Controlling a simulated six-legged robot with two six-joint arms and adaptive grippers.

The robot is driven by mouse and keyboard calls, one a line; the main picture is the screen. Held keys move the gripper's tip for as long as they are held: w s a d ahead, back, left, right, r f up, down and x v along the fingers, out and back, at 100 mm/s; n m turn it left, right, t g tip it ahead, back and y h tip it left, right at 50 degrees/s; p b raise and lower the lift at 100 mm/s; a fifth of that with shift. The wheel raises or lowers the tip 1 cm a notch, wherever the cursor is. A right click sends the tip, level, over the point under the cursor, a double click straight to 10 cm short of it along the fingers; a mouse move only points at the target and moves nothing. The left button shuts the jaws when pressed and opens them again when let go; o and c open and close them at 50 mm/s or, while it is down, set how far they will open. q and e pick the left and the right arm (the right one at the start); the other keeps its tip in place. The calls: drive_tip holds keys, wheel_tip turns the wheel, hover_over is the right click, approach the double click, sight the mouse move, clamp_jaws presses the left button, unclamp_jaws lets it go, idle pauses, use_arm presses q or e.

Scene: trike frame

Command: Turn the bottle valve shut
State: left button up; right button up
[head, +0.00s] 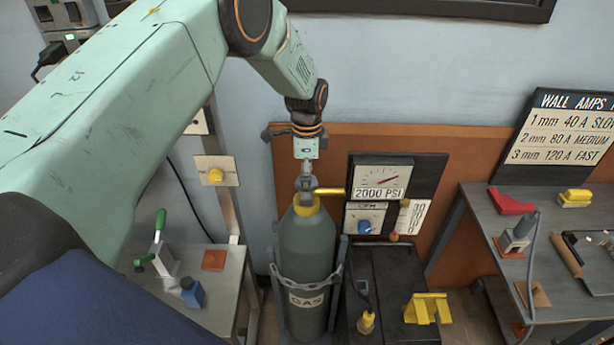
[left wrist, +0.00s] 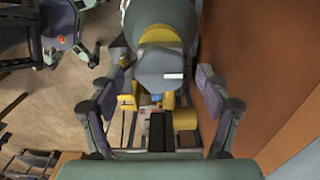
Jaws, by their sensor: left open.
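A dark grey-green gas bottle (head: 306,255) with a "GAS" label stands upright, with a chain across it. Its neck has a yellow collar (head: 306,206). In the left wrist view the rounded grey valve knob (left wrist: 162,72), with a small white mark, sits in front of a yellow part. My left gripper (head: 306,182) points down over the bottle's top and largely hides the valve in the head view. My right gripper is not in view.
A yellow outlet (head: 330,191) runs right from the bottle top toward a "2000 PSI" gauge (head: 381,180). An orange-brown panel (head: 440,150) stands close behind. A bench with tools (head: 480,212) is at right, a small table (head: 215,290) at left.

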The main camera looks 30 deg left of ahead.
use_arm(q)
wheel_tip(320, 180, up, 12)
idle(0.6)
wheel_tip(320, 180, down, 12)
drive_tip(key=shift+f, duration=0.1)
idle(0.7)
